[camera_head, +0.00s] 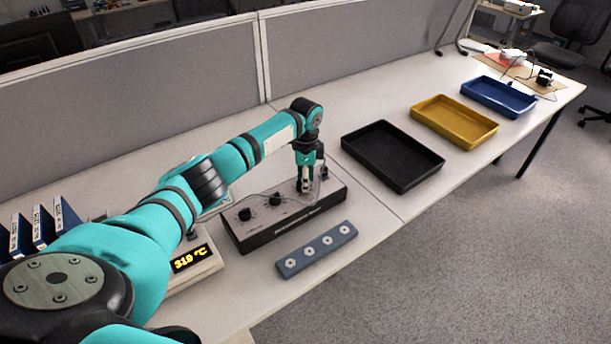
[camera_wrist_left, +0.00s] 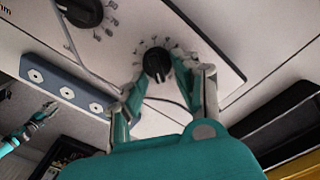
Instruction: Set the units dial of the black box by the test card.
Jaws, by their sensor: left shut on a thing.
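The black box (camera_head: 262,233) stands on the desk with a row of dials on its pale top. Its left dial (camera_head: 245,214) and middle dial (camera_head: 275,199) are free in the head view. My left gripper (camera_head: 305,186) points down at the right end of the box. In the left wrist view its fingers stand either side of a black dial (camera_wrist_left: 157,62) with marks around it and are shut on it. Another dial (camera_wrist_left: 85,12) shows at the top left. A small teal arm end (camera_wrist_left: 42,115), seemingly my right gripper, shows there; its jaws are unclear. I cannot make out a test card.
A blue-grey bar (camera_head: 316,249) with several round white spots lies in front of the box. A meter (camera_head: 192,262) with orange digits stands left of it. Black (camera_head: 393,186), yellow (camera_head: 455,141) and blue (camera_head: 498,117) trays lie to the right. A grey partition (camera_head: 340,50) runs behind.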

